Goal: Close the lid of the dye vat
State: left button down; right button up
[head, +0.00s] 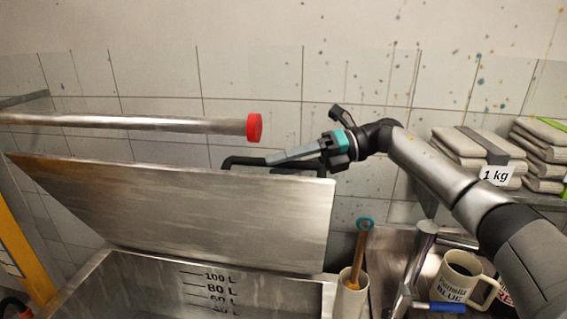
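The dye vat (150,285) is a steel tub at the bottom, with litre marks on its inner wall. Its metal lid (190,210) stands raised and tilted above the tub's opening. A black handle (235,161) shows along the lid's upper edge, on the far side. My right gripper (275,158) comes in from the right and points left, with its grey fingers at the handle. The fingers overlap the handle and hide part of it, so I cannot tell whether they grip it. My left gripper is not in view.
A steel pipe with a red end cap (254,127) runs above the lid. A white pot (351,296) with a wooden-handled tool stands right of the vat. A mug (457,280) stands on the right counter. Packs labelled 1 kg (480,158) lie on a shelf above.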

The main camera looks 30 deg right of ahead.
grip_shut()
dwell(1.2)
